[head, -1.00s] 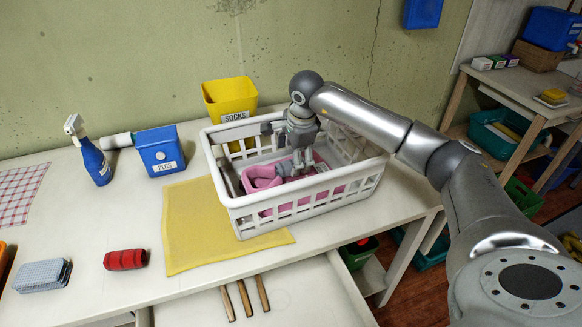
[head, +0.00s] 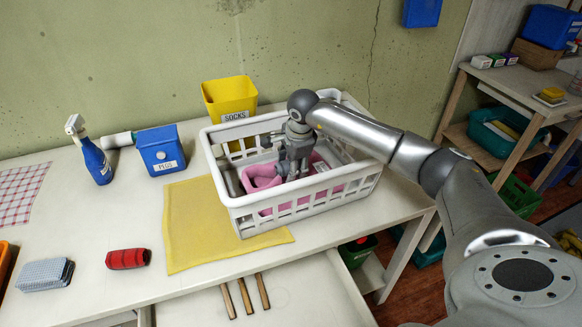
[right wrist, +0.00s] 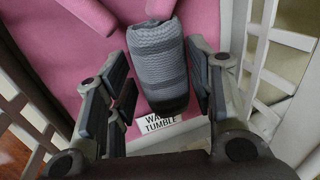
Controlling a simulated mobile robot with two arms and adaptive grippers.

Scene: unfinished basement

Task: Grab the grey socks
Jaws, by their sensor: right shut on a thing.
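The grey socks (right wrist: 158,65), a ribbed grey roll with a darker end, lie in the white laundry basket (head: 310,203) on top of pink cloth (head: 262,176). My right gripper (head: 294,170) reaches down into the basket from above. In the right wrist view, the fingers of my right gripper (right wrist: 160,78) stand on both sides of the roll, and it is shut on the socks. In the head view the gripper mostly hides the socks. My left gripper is not in view.
The basket's slatted walls surround my right gripper. A yellow bin (head: 229,97) labelled SOCKS stands behind it. A yellow cloth (head: 190,220) lies beside the basket.

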